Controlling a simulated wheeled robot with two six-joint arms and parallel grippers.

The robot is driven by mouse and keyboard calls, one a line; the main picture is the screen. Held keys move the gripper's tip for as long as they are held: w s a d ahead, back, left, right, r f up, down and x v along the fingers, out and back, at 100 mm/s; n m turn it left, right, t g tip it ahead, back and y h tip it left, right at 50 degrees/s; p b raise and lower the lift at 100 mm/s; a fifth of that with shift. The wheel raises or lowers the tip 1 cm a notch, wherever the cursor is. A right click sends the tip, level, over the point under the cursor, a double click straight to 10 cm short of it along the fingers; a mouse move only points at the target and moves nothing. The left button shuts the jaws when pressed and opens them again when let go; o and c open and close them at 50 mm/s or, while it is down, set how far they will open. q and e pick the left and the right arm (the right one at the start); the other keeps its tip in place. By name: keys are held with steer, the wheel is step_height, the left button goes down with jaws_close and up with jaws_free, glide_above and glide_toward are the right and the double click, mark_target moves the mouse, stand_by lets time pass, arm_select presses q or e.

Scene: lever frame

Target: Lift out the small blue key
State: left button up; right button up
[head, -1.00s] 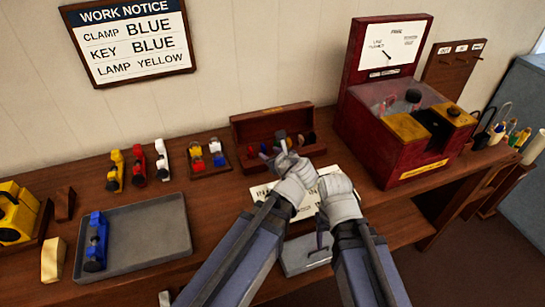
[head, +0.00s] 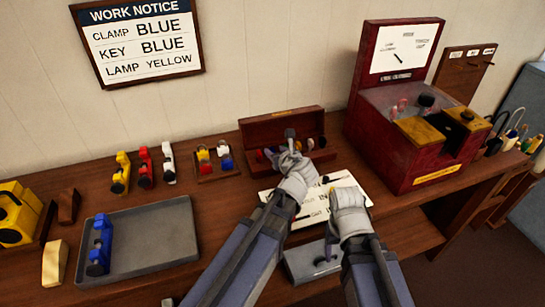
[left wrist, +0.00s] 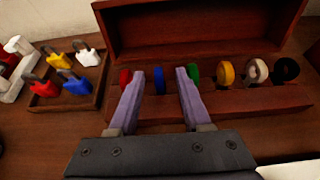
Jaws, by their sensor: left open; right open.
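The open wooden key box (head: 283,128) stands at the back of the bench, with a row of small round coloured pieces in it. In the left wrist view the small blue key (left wrist: 159,81) sits in this row between a red piece (left wrist: 125,79) and a green piece (left wrist: 194,74). My left gripper (left wrist: 160,74) is open, its two fingers on either side of the blue key in this view. I cannot tell whether they touch it. In the head view this gripper (head: 287,148) hides part of the row. My right gripper (head: 346,200) is open and empty over the white paper.
A grey tray (head: 160,255) holds a blue clamp (head: 100,245). Several clamps and a rack of coloured padlocks (left wrist: 68,97) stand left of the box. A red machine (head: 400,150) stands close on the right. The box's raised lid (left wrist: 190,28) is behind the row.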

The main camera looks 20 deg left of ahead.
mark_target(273, 149)
arm_select(q)
steer(key=b+x, duration=0.1)
steer(key=x, duration=0.2)
steer(key=shift+w+a+f, duration=0.1)
steer(key=shift+a, duration=0.05)
jaws_close()
stand_by(0.4)
